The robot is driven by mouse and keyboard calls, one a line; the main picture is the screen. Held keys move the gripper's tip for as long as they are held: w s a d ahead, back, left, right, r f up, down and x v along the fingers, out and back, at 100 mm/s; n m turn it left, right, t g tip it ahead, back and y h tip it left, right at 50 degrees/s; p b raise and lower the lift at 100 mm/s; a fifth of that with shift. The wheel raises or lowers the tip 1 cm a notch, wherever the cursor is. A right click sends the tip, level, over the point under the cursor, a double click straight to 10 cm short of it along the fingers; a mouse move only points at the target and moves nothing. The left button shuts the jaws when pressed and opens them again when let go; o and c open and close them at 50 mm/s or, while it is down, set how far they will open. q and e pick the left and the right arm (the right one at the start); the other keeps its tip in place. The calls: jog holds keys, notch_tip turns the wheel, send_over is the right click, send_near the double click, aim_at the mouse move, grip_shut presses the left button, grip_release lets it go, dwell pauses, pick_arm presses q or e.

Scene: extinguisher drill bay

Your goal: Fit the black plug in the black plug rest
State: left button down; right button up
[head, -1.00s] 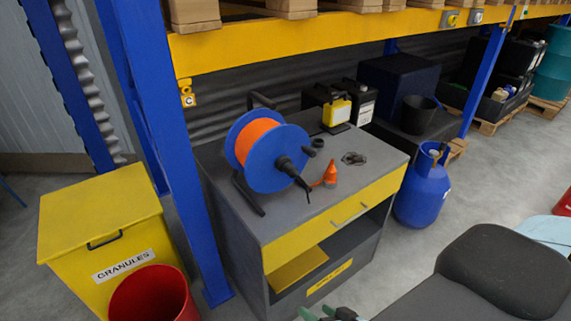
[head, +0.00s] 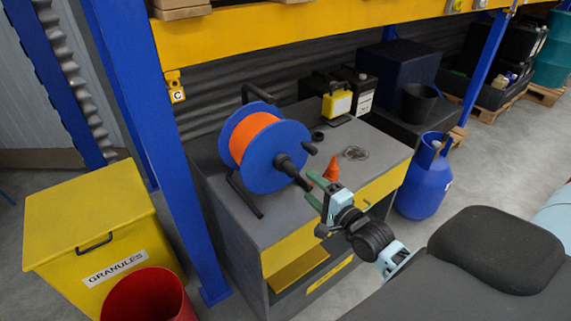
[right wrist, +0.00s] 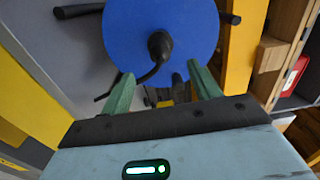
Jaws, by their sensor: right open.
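A black plug-like piece (head: 284,163) with a short black tail stands out from the front of the blue cable reel (head: 262,181); it also shows in the right wrist view (right wrist: 160,44). The tail's end lies near my right gripper (head: 311,187). That gripper is open, its green fingers apart just in front of the reel, with nothing clearly held; its fingers also show in the right wrist view (right wrist: 162,88). A small black ring-shaped piece (head: 318,136) lies on the bench behind the reel; I cannot tell whether it is the plug rest. My left gripper is not in view.
The grey bench (head: 285,222) also holds an orange cone (head: 332,168), a grey coil (head: 355,153) and a yellow lamp-like box (head: 337,102). A blue rack post (head: 165,150) stands left of it. A blue cylinder (head: 424,180) stands on the floor at right.

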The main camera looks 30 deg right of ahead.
aim_at(295, 174)
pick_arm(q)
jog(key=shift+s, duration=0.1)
pick_arm(e)
jog(key=w, duration=0.1)
jog(key=w+b, duration=0.1)
jog(key=w, duration=0.1)
jog(key=w+b, duration=0.1)
jog(key=w, duration=0.1)
jog(key=shift+a+f, duration=0.15)
jog(key=shift+a, duration=0.1)
jog(key=shift+w+a+r, duration=0.1)
jog(key=shift+w+r, duration=0.1)
jog(key=shift+w, duration=0.75)
jog(key=shift+w+a, duration=0.1)
jog(key=shift+w, duration=0.85)
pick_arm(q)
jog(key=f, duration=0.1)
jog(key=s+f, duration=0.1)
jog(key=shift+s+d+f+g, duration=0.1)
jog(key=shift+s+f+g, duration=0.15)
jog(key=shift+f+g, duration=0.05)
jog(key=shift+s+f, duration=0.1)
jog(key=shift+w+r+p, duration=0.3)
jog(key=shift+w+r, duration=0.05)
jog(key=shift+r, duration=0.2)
pick_arm(e)
jog(key=shift+c, duration=0.3)
